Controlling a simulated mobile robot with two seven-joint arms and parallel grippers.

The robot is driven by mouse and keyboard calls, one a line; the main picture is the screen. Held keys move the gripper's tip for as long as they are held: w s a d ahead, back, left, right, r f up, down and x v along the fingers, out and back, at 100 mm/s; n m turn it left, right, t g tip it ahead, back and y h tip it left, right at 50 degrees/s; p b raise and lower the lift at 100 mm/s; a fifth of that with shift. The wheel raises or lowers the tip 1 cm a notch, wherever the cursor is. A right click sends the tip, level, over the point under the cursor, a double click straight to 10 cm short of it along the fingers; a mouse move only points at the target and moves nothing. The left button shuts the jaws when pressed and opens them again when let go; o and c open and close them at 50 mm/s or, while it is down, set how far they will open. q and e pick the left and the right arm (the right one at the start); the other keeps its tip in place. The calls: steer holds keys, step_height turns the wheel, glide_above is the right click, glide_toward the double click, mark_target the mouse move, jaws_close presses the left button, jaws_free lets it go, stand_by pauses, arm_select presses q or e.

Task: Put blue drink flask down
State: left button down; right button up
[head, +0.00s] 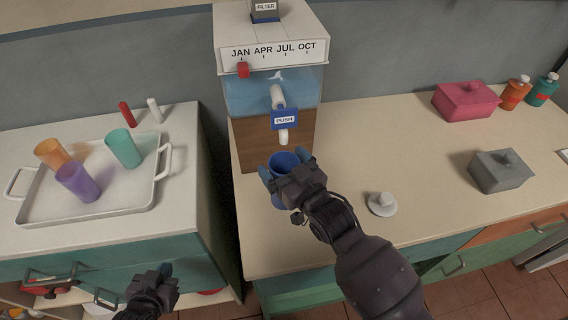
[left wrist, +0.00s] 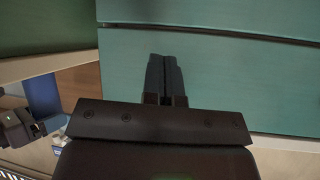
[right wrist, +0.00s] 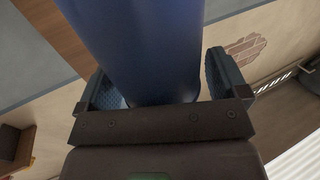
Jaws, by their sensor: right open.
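The blue drink flask (head: 284,161) is on the counter in front of the dispenser, just below its spout; it looks upright. My right gripper (head: 283,170) is open around the flask, one finger on each side, and hides much of its lower part. In the right wrist view the flask (right wrist: 145,45) fills the space between the spread fingers (right wrist: 165,85). My left gripper (head: 160,275) is low in front of the left counter's teal drawers. Its fingers (left wrist: 165,75) are together and empty in the left wrist view.
The dispenser (head: 268,140) stands behind the flask. A white lid-like piece (head: 382,204) lies right of my right gripper. A grey box (head: 498,173), pink box (head: 466,101) and two bottles are farther right. A tray (head: 110,207) with three cups is on the left counter, across a gap.

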steer(key=v, duration=1.2)
steer(key=s+d+f+m+g+h, duration=0.1)
steer(key=d+h, duration=0.1)
steer(key=d, duration=0.1)
steer(key=s+d+f+m+g+h, duration=0.1)
steer(key=d+f+g+h, duration=0.1)
steer(key=d+h, duration=0.1)
steer(key=s+d+f+m+g+h, duration=0.1)
steer(key=d+h, duration=0.1)
steer(key=d, duration=0.3)
steer(key=shift+s+f+m, duration=0.25)
steer(key=shift+m, duration=0.15)
steer(key=s+d+f+m+g+h, duration=0.2)
steer(key=s+d+m+g+h, duration=0.15)
steer(key=s+d+g, duration=0.55)
steer(key=w+f+n+t, duration=0.1)
steer(key=w+f+t, duration=0.2)
steer(key=f+t, duration=0.6)
steer(key=shift+w+d+f+t, duration=0.3)
steer(key=shift+w+d+f, duration=0.15)
steer(key=shift+f, duration=0.15)
steer(key=shift+n, duration=0.25)
steer(key=shift+c, duration=0.2)
